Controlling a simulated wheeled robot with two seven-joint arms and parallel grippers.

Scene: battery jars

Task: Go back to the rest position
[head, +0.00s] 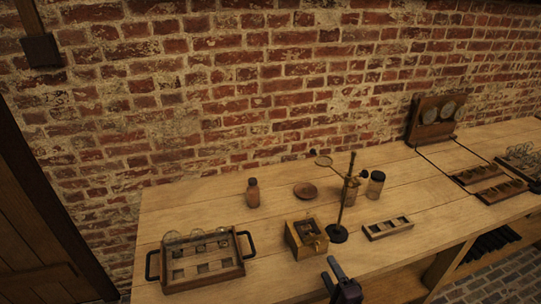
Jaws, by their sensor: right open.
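My right gripper (336,273) shows at the bottom edge, right of centre, in the head view. Its dark jaws are open and empty, in front of the wooden workbench (290,276) near its front edge. It appears apart from everything on the bench. My left gripper is out of the picture. A wooden tray (204,283) with black handles stands at the bench's left, with several glass jars (198,237) in its back row and empty square slots in front.
A brown bottle (253,193), round dish (305,190) and dark-topped jar (375,186) are behind. A gauge panel (436,118) stands back right.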

